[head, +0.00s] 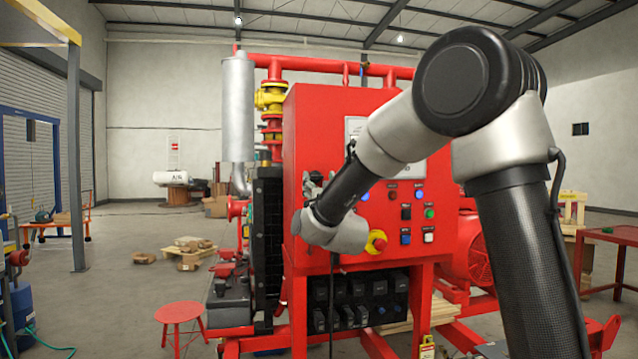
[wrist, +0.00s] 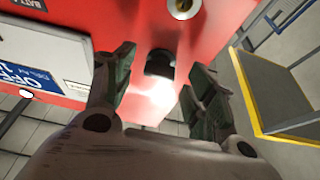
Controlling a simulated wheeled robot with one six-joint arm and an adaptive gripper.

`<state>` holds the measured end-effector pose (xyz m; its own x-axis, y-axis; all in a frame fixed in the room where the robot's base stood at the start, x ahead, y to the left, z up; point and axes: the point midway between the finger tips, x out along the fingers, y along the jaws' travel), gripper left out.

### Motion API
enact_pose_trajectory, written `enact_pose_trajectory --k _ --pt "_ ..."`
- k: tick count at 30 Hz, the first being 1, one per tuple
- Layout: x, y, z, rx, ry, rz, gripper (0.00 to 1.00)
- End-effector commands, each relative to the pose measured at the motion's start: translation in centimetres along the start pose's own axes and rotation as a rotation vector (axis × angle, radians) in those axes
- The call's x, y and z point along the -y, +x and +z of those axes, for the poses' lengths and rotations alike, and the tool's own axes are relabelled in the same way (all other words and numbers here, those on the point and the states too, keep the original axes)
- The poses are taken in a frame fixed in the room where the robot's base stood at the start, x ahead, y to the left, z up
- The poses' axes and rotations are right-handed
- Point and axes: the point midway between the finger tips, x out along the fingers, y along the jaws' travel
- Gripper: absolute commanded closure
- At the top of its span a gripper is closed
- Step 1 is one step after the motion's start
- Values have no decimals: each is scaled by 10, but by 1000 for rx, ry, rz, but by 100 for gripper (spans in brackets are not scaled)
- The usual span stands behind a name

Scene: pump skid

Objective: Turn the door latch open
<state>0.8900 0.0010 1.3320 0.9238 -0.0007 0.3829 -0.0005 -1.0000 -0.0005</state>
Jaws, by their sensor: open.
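The red cabinet (head: 315,120) stands upright in the middle of the head view. In the wrist view a short dark knob, which looks like the door latch (wrist: 160,63), sticks out of the red panel (wrist: 140,20). My gripper (wrist: 160,80) is open, with one finger on each side of the knob and visible gaps to both. Its palm is below the knob in that picture. In the head view my gripper (head: 312,182) is at the cabinet's left edge, partly hidden by my wrist. The latch cannot be made out there.
A round metal fitting (wrist: 183,7) sits on the panel near the knob. The cabinet front carries buttons and a red-yellow emergency stop (head: 376,241), close beside my wrist. A red stool (head: 180,312) stands at lower left. Open floor lies left of the skid.

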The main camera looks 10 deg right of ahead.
Motion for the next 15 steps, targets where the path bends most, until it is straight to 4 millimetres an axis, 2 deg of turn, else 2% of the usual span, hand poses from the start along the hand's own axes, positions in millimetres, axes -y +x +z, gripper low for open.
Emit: enact_pose_trajectory --k 4,11,15 --pt "0 10 0 0 0 0 45" --pt "0 11 0 1 0 -1 45" --pt "0 11 0 0 0 -1 66"
